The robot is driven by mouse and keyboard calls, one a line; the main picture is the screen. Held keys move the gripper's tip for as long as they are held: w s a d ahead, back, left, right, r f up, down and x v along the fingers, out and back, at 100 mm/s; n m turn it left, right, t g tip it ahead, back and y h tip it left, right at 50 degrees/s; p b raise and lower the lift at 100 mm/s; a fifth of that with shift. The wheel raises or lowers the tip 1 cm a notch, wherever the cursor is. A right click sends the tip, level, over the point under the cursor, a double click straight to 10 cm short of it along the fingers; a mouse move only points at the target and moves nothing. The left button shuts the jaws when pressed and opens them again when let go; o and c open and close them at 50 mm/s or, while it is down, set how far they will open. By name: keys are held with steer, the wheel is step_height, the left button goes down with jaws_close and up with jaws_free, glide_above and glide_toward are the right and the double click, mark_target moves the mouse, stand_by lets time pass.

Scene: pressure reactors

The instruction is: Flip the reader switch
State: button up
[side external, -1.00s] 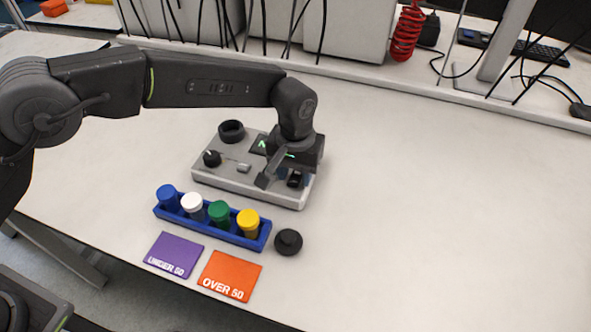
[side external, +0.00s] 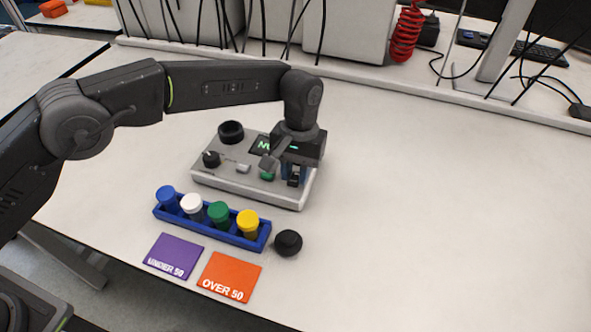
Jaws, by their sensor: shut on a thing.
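The reader (side external: 230,180) is a light grey box on the table, with a black knob (side external: 211,159), a black ring (side external: 231,131), a small pale button (side external: 243,168) and a dark screen (side external: 263,145) with a green trace. A green spot (side external: 267,175) shows on its top, right of the pale button. The black reader switch (side external: 294,182) is at the reader's right end. My gripper (side external: 284,170) points down over that end, shut on the switch. The wrist and fingers partly hide the switch, so its exact position is unclear.
A blue rack (side external: 203,226) in front of the reader holds vials with blue, white, green and yellow caps. A black round cap (side external: 288,242) lies to its right. Purple (side external: 174,255) and orange (side external: 230,276) cards lie in front. The table at right is clear.

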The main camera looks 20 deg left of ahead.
mark_target(298, 172)
steer(key=o, duration=0.9)
steer(key=shift+w+r, duration=0.25)
steer(key=shift+r, duration=0.95)
steer(key=shift+w+r, duration=0.25)
steer(key=shift+r, duration=1)
steer(key=shift+w+r, duration=0.25)
steer(key=shift+r, duration=0.95)
